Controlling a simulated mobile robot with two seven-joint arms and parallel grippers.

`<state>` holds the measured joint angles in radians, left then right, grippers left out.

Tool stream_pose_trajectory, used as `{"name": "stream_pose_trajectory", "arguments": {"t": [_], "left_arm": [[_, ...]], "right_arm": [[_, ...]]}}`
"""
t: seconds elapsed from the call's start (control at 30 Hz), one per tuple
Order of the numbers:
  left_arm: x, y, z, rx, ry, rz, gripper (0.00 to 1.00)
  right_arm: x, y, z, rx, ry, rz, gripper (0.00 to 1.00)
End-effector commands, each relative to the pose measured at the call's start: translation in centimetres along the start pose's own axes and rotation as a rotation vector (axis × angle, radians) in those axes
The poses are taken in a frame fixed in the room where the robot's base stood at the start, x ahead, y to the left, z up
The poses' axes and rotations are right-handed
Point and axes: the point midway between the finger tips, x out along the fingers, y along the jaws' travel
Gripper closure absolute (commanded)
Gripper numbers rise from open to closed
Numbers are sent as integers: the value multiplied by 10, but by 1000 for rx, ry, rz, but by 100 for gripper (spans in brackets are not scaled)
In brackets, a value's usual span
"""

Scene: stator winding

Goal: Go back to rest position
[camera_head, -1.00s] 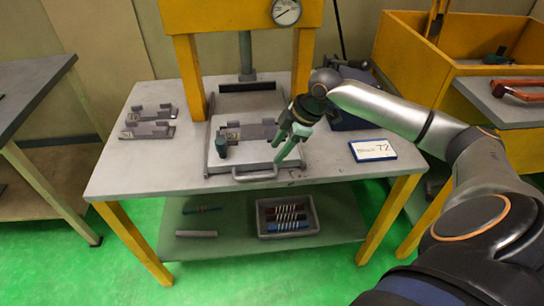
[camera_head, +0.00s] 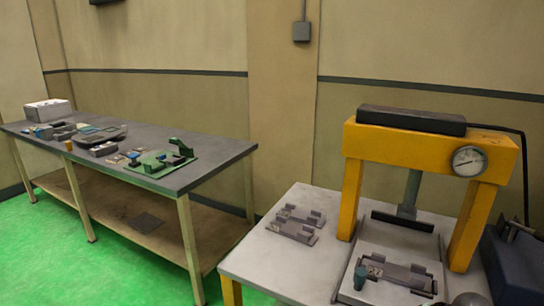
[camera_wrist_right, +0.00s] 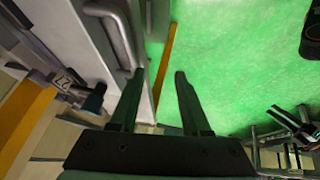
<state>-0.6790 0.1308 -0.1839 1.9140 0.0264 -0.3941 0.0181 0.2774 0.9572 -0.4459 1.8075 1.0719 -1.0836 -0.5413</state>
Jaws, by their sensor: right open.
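My right gripper (camera_wrist_right: 158,92) shows in the right wrist view with its two dark fingers apart and nothing between them. It is beside the grey pull-out plate with its bar handle (camera_wrist_right: 122,32), over the green floor. Neither of my grippers shows in the head view. The press (camera_head: 430,150), with a yellow frame and round gauge, stands on the right table. On its base plate lies a grey fixture (camera_head: 398,272), with a dark teal peg (camera_head: 360,278) at its left end.
Two grey brackets (camera_head: 295,224) lie on the light table (camera_head: 275,262) left of the press. A dark box (camera_head: 515,262) stands at its right. A long workbench (camera_head: 215,157) on the left holds several tools and a green board (camera_head: 160,163). Green floor (camera_head: 130,265) is clear between the tables.

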Motion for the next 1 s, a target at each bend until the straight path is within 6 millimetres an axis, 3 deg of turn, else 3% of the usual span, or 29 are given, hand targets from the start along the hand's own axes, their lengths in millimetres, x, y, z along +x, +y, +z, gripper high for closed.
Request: {"name": "stream_pose_trajectory", "arguments": {"t": [0.03, 0.2, 0.33, 0.5, 0.7, 1.0], "left_arm": [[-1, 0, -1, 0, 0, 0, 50], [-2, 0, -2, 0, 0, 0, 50], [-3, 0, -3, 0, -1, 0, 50], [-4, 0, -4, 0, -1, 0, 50], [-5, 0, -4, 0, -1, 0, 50], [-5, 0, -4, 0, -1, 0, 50]], "right_arm": [[25, -27, -1, 46, 36, -7, 53], [75, -93, 1, 217, 142, 45, 53], [94, -143, 11, 370, 205, 95, 53], [99, -200, 31, 559, 252, 177, 53], [90, -236, 51, 681, 263, 254, 53], [87, -244, 56, 703, 263, 275, 53]]}}
